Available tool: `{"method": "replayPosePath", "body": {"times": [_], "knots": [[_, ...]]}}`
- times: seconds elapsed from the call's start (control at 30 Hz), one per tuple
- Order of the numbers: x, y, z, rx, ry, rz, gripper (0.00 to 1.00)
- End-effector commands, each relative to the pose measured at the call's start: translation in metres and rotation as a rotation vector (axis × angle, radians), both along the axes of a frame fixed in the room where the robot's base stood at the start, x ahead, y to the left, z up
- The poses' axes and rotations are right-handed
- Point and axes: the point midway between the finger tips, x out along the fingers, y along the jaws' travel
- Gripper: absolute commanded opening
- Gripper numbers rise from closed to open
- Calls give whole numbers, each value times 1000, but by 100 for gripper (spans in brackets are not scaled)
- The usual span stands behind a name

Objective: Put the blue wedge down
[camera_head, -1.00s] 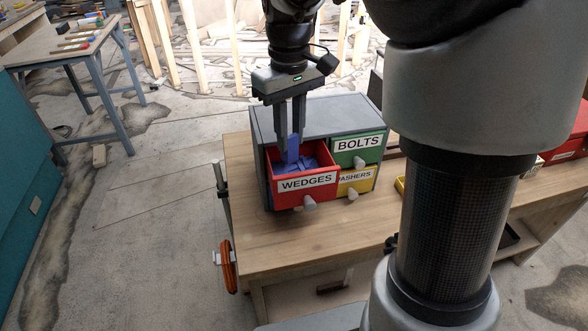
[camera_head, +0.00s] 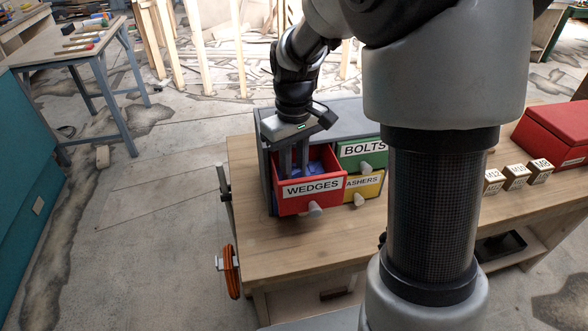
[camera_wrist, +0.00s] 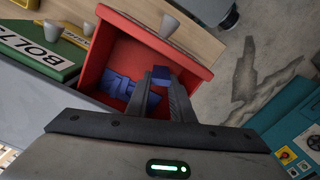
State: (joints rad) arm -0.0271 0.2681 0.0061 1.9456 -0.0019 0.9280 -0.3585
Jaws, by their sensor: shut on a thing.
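My gripper (camera_head: 293,172) points down into the open red drawer labelled WEDGES (camera_head: 330,198). Its fingertips are partly hidden behind the drawer front in the head view. In the wrist view, my gripper (camera_wrist: 162,78) is shut on a blue wedge (camera_wrist: 162,74), held between the fingertips inside the drawer's outline. More blue wedges (camera_wrist: 120,85) lie on the drawer floor; some blue also shows in the head view (camera_head: 316,167). I cannot tell whether the held wedge touches the drawer floor or the other wedges.
The drawer is in a grey cabinet (camera_head: 343,117) on a wooden bench (camera_head: 262,245). A green BOLTS drawer (camera_head: 352,160) and a yellow washers drawer (camera_head: 372,188) are beside it. Small labelled blocks (camera_head: 515,175) and a red box (camera_head: 556,133) stand to the right.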

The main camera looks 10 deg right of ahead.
Motion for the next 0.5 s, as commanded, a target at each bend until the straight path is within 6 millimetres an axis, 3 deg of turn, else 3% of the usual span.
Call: {"method": "replayPosePath", "body": {"times": [0.5], "knots": [[0,0,-11,0,0,0,0]]}}
